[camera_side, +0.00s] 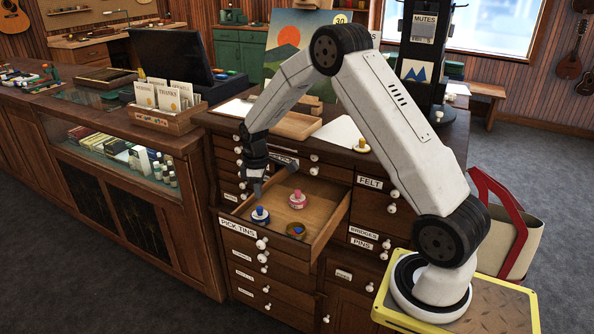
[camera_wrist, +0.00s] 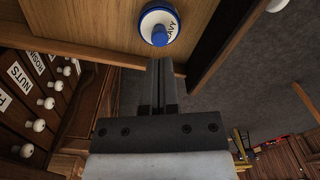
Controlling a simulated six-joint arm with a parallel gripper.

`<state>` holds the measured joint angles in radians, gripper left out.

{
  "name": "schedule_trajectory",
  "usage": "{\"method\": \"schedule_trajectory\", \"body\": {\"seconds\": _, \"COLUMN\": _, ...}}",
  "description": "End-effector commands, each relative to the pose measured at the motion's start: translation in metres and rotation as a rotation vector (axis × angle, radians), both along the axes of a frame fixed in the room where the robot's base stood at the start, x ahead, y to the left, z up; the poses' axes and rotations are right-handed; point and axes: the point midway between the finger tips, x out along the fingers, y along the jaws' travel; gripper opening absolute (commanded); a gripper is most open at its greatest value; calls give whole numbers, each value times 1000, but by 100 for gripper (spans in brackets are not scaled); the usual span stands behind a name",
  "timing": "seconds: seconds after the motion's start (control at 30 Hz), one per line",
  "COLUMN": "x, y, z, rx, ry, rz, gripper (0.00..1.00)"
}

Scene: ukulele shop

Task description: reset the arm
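My gripper (camera_side: 257,196) points down over the left part of the open drawer labelled PICK TINS (camera_side: 335,197). Its two fingers (camera_wrist: 160,66) lie close together in the wrist view, shut with nothing seen between them. Just beyond the fingertips is a white tin with a blue rim and knob (camera_wrist: 159,26), its label reading NAVY. It stands in the drawer in the side view (camera_side: 260,216), right below the fingertips and seemingly apart from them.
The wooden cabinet (camera_side: 345,290) has several shut drawers with white knobs. A glass counter (camera_side: 95,120) stands left.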

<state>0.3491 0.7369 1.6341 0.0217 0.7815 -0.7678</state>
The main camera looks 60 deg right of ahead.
Motion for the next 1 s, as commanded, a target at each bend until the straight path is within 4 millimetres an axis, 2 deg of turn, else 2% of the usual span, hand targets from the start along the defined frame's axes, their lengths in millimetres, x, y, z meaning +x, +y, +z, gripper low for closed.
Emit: {"method": "schedule_trajectory", "body": {"seconds": 1.0, "x": 0, "y": 0, "z": -22, "rx": 1, "ry": 1, "rz": 0, "gripper": 0}}
